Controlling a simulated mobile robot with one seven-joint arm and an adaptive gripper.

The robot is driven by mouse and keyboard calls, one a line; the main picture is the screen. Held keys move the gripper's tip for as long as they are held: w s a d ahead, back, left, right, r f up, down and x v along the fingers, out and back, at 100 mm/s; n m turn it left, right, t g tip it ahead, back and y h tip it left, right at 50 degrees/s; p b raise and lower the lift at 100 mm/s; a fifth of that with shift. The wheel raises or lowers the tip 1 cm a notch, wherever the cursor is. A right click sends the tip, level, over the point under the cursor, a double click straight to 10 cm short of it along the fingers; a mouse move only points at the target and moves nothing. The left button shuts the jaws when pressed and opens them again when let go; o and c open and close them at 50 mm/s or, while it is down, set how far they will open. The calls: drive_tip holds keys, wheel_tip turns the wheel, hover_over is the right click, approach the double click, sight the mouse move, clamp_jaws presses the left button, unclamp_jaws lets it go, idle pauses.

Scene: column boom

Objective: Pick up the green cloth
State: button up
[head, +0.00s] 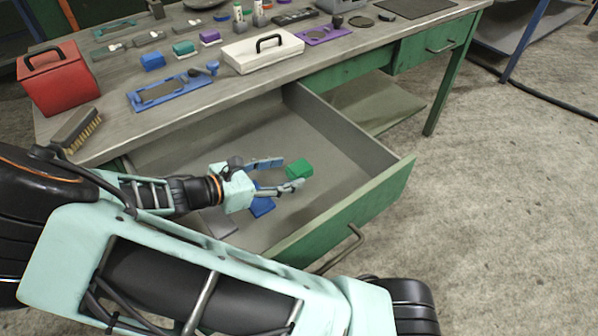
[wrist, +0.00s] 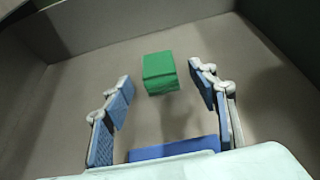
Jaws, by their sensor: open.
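The green cloth (head: 299,169) is a small folded block lying on the floor of the open drawer (head: 340,123). My gripper (head: 284,174) is open inside the drawer, with its fingers pointing toward the cloth. In the wrist view the green cloth (wrist: 159,73) lies just ahead of my gripper (wrist: 160,82), centred between the two blue-padded fingers. Nothing is held. A blue folded cloth (head: 262,206) lies partly under my gripper, and its edge shows in the wrist view (wrist: 174,149).
The drawer walls surround my gripper, with the green front (head: 352,215) and its handle on the near right side. The workbench top (head: 205,115) above holds a red box (head: 58,80), a white box (head: 262,52), a brush (head: 77,130) and several small items.

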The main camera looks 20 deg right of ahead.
sight(293, 170)
drive_tip(key=b+x, duration=0.2)
drive_tip(key=x, duration=0.3)
drive_tip(key=shift+w+d, duration=0.15)
drive_tip(key=shift+w, duration=0.05)
drive_tip(key=shift+c, duration=0.2)
